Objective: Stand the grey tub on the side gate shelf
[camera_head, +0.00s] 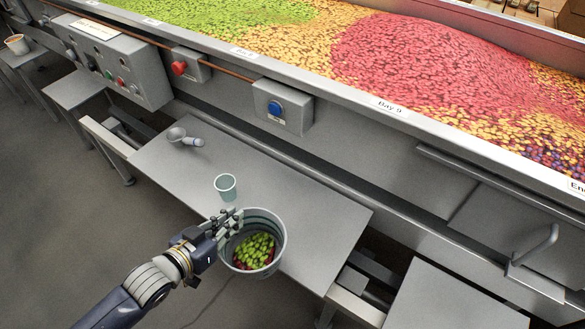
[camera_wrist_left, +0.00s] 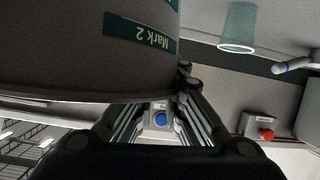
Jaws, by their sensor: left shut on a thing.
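The grey tub (camera_head: 281,256) holds green and dark red candies and is upright at the front edge of the middle grey shelf (camera_head: 305,222). My left gripper (camera_head: 229,222) is shut on the left side of its rim. In the left wrist view the tub wall (camera_wrist_left: 60,65) fills the upper left, with a green "Mark 2" label. I cannot tell whether the tub's base touches the shelf. Another grey shelf (camera_head: 455,302) is at the lower right, below a panel with a handle (camera_head: 535,245). No label shows which shelf is the side gate one. My right gripper is not in view.
A pale green cup (camera_head: 225,187) stands just behind the tub, and a grey scoop (camera_head: 184,138) lies farther left on the middle shelf. A gap separates the middle and right shelves.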

